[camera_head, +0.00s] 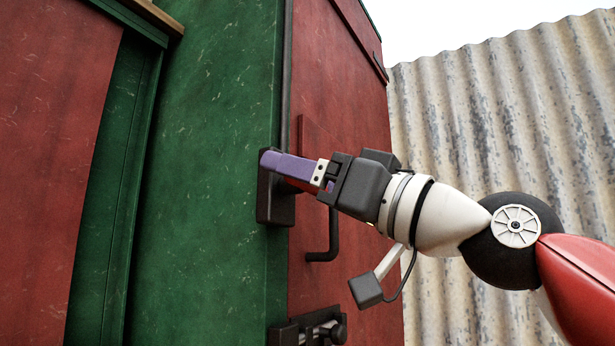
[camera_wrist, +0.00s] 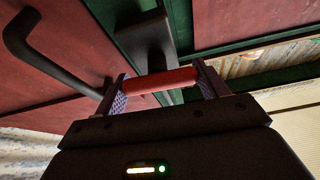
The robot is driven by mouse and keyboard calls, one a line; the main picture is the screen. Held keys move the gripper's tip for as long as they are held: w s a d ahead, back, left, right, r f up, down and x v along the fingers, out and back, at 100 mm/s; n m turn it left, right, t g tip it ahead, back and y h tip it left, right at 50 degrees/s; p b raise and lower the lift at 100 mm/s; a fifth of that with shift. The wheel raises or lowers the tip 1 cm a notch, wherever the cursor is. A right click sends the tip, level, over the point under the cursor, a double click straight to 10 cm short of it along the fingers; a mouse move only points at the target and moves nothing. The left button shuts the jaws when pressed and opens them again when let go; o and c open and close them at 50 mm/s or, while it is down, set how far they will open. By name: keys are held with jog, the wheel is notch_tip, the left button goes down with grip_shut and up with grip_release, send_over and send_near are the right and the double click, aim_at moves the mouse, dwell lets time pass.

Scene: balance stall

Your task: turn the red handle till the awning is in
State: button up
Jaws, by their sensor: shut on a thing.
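The red handle (camera_wrist: 160,79) shows in the wrist view as a short red bar lying between the two purple fingers of my gripper (camera_wrist: 162,88). My gripper is shut on it, with a finger at each end. In the head view my gripper (camera_head: 287,166) reaches in from the right to a black mount (camera_head: 275,199) on the stall's edge, and its fingers cover most of the handle. The black mount also shows in the wrist view (camera_wrist: 146,42), just beyond the handle. The awning cannot be made out for sure in either view.
A dark bent pull bar (camera_head: 332,236) sits on the red door panel (camera_head: 355,140) just under my gripper. A black latch (camera_head: 308,331) is lower down. The green post (camera_head: 205,160) stands left, and a corrugated metal wall (camera_head: 490,120) stands behind my arm.

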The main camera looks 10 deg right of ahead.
jog(key=shift+n+g, duration=0.3)
jog(key=shift+n, duration=0.5)
jog(key=o, duration=1)
jog(key=shift+c, duration=0.2)
jog(key=shift+y, duration=0.3)
jog(key=shift+s, duration=0.1)
jog(key=b+v, duration=0.1)
jog(key=v, duration=0.6)
jog(key=shift+s+d+f+b, duration=0.15)
jog(key=shift+d+f+b, duration=0.05)
jog(key=shift+d+b, duration=0.1)
